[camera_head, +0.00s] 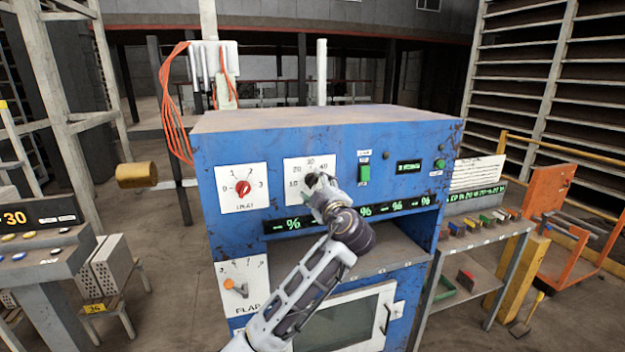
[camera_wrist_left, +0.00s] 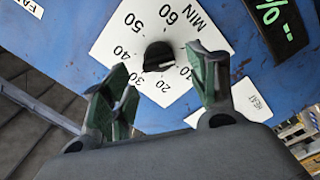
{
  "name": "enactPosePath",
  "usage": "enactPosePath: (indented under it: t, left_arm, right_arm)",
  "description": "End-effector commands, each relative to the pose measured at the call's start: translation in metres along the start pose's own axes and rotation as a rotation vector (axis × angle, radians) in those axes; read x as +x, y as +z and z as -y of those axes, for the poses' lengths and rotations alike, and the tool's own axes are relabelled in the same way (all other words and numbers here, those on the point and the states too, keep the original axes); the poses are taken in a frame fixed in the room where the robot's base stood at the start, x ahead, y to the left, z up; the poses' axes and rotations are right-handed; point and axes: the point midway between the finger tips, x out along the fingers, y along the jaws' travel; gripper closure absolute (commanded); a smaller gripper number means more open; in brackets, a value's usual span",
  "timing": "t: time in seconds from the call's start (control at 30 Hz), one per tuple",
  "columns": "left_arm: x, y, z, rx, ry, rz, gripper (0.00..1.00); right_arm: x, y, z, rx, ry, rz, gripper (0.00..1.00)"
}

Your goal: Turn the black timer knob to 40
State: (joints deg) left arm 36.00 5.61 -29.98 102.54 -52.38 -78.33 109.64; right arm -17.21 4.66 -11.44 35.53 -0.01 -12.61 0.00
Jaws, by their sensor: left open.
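The black timer knob (camera_head: 311,180) sits on a white dial plate (camera_head: 293,168) on the blue panel, partly hidden by my left gripper. In the left wrist view the knob (camera_wrist_left: 158,55) is a dark rounded shape, with 20, 30, 40, 50 and 60 MIN printed around it. I cannot tell which number it points to. My left gripper (camera_head: 321,189) is at the dial. In the left wrist view its two green-padded fingers (camera_wrist_left: 161,88) are spread, one toward each side of the knob, with a gap between; contact is not visible. My right gripper is not in view.
A red knob (camera_head: 243,188) is left of the timer, and a green switch (camera_head: 364,172) is right of it. Below are a display strip (camera_head: 385,209), an open recess and an orange flap lever (camera_head: 236,287). A side bench (camera_head: 480,245) stands at the right.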

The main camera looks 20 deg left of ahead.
Motion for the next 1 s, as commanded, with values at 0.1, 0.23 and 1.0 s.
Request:
enactPosePath:
  t: [0.1,0.23,1.0]
  left_arm:
    - [0.016,-0.003,-0.002,0.001,-0.002,-0.003,0.41]
    - [0.028,-0.002,-0.002,0.001,0.0,-0.002,0.41]
    - [0.041,-0.001,0.0,-0.002,-0.001,-0.001,0.69]
  right_arm:
    - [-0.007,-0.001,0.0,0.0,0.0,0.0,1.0]
    - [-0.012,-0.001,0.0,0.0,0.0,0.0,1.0]
    - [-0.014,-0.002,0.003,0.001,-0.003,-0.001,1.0]
